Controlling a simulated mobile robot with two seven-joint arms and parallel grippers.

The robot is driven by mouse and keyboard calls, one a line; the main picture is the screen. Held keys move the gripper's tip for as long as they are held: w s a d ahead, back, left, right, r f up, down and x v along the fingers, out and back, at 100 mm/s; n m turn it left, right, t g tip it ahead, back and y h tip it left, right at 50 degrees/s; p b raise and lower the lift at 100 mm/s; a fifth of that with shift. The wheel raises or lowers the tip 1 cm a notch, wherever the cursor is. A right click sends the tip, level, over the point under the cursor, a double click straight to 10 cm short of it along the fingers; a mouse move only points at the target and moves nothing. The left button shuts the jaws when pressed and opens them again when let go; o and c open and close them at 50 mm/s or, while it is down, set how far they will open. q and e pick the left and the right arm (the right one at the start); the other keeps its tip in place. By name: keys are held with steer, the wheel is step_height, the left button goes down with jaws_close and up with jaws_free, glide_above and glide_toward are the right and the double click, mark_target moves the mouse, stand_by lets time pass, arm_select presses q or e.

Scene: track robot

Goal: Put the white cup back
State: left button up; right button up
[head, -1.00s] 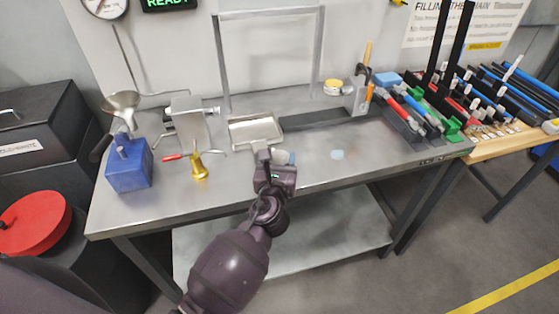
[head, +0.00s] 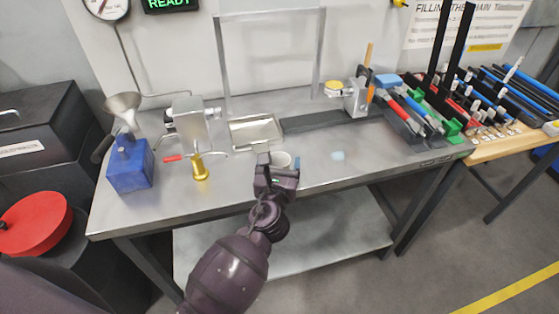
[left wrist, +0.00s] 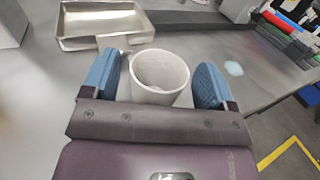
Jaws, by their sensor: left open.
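The white cup (left wrist: 158,92) stands upright on the metal workbench (left wrist: 235,95), its open mouth showing in the left wrist view. In the head view the cup (head: 282,160) is partly hidden behind my left gripper (head: 280,165). In the left wrist view my left gripper (left wrist: 160,85) is open, with one blue finger pad on each side of the cup. Gaps show between the pads and the cup wall. My right gripper is in neither view.
A shallow metal tray (head: 255,145) lies just behind the cup. A brass fitting (head: 200,168) and a blue block with a funnel (head: 129,166) stand to the left. Red and blue-handled tools (head: 405,105) are at the right. A pale blue spot (head: 337,155) marks clear bench right of the cup.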

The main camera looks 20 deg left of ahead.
arm_select(q)
steer(key=s+d, duration=0.2)
steer(key=s, duration=0.8)
steer(key=shift+s, duration=0.4)
steer(key=s+a+f+n+g+h, duration=0.1)
steer(key=s+a+f+n+g, duration=0.2)
steer(key=n, duration=1.3)
steer(key=s+a+f+n+g+h, duration=0.2)
steer(key=s+a+f+n, duration=0.7)
steer(key=n, duration=0.7)
steer(key=s+f+g, duration=0.1)
steer(key=s+f, duration=0.2)
steer(key=f, duration=0.1)
steer(key=shift+s+a+f+n, duration=0.3)
steer(key=shift+a+f+n, duration=0.05)
steer(key=shift+a+n, duration=0.05)
